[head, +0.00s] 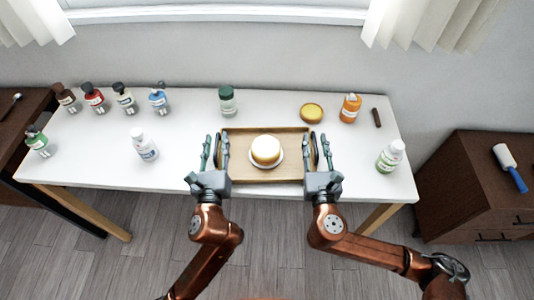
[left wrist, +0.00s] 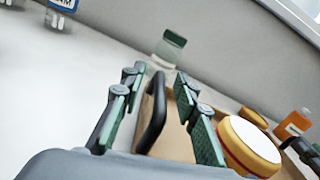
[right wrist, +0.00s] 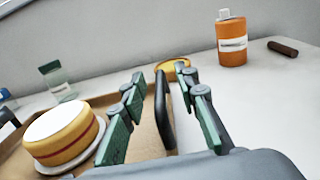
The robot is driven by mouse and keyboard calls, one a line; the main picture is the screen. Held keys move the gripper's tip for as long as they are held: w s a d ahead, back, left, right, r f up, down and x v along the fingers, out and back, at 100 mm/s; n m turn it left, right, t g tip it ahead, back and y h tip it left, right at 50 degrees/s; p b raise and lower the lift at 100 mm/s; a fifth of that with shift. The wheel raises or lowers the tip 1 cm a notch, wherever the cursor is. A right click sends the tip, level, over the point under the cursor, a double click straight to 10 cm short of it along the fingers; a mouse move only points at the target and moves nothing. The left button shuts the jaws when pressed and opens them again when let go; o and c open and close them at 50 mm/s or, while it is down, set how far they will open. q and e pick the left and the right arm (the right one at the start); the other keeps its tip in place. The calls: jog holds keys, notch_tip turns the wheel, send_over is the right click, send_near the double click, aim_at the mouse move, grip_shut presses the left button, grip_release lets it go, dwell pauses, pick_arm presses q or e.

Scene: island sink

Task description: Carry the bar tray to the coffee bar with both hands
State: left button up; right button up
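The bar tray (head: 265,174) is a light wooden tray on the white table, with a black handle at each short end. A round yellow-and-white cake (head: 266,149) on a white plate sits in its middle. My left gripper (head: 215,150) is open, with its fingers on either side of the left handle (left wrist: 152,112) and gaps visible beside it. My right gripper (head: 320,150) is open, with its fingers on either side of the right handle (right wrist: 163,108). Neither gripper visibly clamps its handle.
Several small bottles stand at the table's back left, with a white bottle (head: 144,145) nearer. A green-capped jar (head: 227,100), yellow tin (head: 312,112), orange bottle (head: 349,108) and brown cylinder (head: 376,117) line the back. A green-white bottle (head: 390,156) stands right of the tray. Brown cabinets (head: 490,190) flank the table.

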pick_arm(q)
jog(key=shift+c, duration=0.7)
pick_arm(e)
jog(key=shift+c, duration=0.6)
pick_arm(q)
grip_shut()
pick_arm(e)
grip_shut()
